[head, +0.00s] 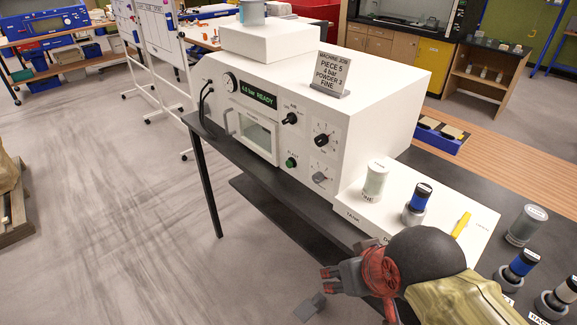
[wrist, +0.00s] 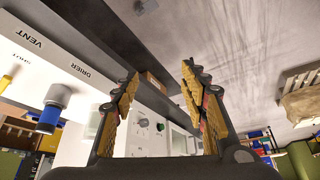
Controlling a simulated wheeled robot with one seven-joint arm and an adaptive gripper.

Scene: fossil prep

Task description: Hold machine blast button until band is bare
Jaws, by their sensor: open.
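The white blast machine (head: 310,85) stands on a dark bench, its green display (head: 258,94) reading "4.0 bar READY". The green blast button (head: 291,162) is on its front, right of the chamber window (head: 254,134); the button also shows in the wrist view (wrist: 160,127), between my fingers. No piece or band can be made out behind the window. My gripper (head: 318,290) is in front of the bench at the lower middle, apart from the button. In the wrist view my gripper (wrist: 161,72) is open, with nothing between its fingers.
A job card (head: 330,74) on the machine reads "PIECE 5, 4 bar, POWDER 3, FINE". The floor (head: 110,190) left of the bench is clear.

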